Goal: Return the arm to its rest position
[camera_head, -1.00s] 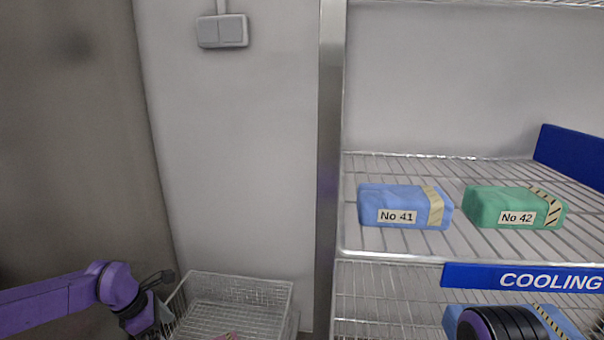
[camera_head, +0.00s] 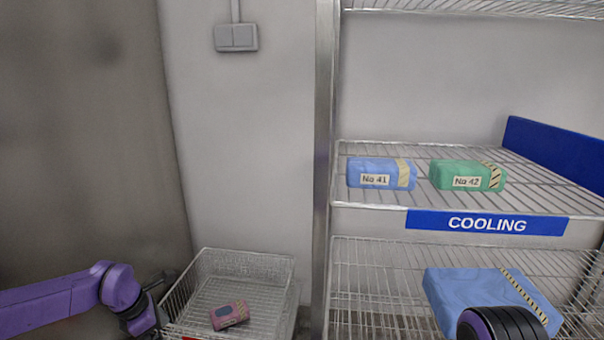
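My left arm comes in from the left, and its dark gripper (camera_head: 158,290) is beside the left rim of the wire basket. Its fingers are small and dark, and I cannot tell whether they are open. Part of my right arm, a black ribbed joint with purple, shows at the bottom right in front of the lower shelf. The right gripper is out of the picture.
A wire basket (camera_head: 275,262) holds a pink pack (camera_head: 229,315). The wire shelf (camera_head: 420,205) holds a blue pack No 41 (camera_head: 372,184) and a green pack No 42 (camera_head: 468,183). A larger blue pack (camera_head: 470,292) lies on the shelf below the COOLING sign (camera_head: 487,224).

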